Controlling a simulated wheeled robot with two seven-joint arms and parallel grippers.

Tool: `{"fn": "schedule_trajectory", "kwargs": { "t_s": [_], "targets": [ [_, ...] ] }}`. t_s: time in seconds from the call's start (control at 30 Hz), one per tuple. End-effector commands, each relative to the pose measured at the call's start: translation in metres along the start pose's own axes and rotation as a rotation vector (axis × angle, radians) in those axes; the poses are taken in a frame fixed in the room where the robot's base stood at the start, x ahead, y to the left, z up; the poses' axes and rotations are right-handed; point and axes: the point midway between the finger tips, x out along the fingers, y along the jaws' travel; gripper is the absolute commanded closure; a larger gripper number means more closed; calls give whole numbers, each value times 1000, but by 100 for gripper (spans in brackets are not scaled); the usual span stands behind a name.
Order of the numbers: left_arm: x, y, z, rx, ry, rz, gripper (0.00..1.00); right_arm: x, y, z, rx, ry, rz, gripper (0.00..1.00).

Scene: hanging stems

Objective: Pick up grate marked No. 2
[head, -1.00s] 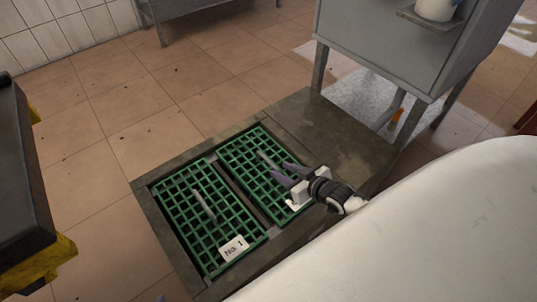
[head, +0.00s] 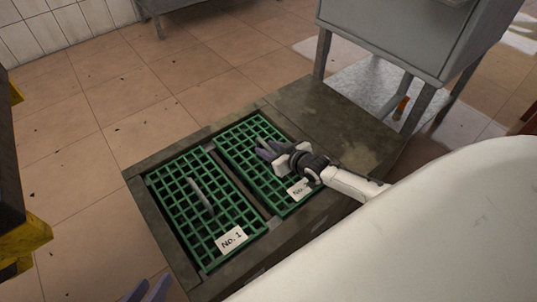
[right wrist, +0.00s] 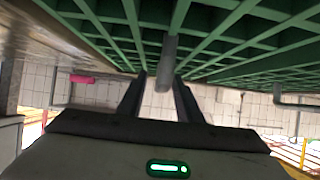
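The grate marked No. 2 (head: 235,148) is a green lattice lying in the right-hand opening of the floor frame. Its white label (head: 298,189) is partly covered by my right arm, and only "No." reads. My right gripper (head: 265,151) is low over this grate and hides its handle in the head view. In the right wrist view the grey handle bar (right wrist: 168,62) lies between the two fingers (right wrist: 160,88). The fingers stand apart, and I see no clear contact with the bar.
The grate marked No. 1 (head: 180,205), with a grey handle, lies in the left opening of the dark frame (head: 155,240). A grey metal cabinet on legs (head: 385,40) stands behind right. A black and yellow object (head: 22,240) is at far left. Tiled floor is open behind.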

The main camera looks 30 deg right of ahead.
Motion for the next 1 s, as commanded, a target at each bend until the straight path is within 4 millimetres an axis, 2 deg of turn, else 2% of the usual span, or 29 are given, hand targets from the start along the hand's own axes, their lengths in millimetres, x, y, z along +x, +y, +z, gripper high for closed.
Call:
{"fn": "schedule_trajectory", "kwargs": {
  "t_s": [0.07,0.1,0.27,0.3,1.0],
  "targets": [
    [0,0,0,0,-1,0,69,0,0,0,0,0,0,68],
    [0,0,0,0,-1,0,69,-1,0,0,0,0,0,71],
    [0,0,0,0,-1,-1,69,-1,0,0,0,-1,-1,98],
    [0,0,0,0,-1,-1,69,-1,0,0,0,-1,-1,100],
    [0,-1,0,0,-2,-2,69,-1,0,0,0,-1,-1,100]
  ]
}}
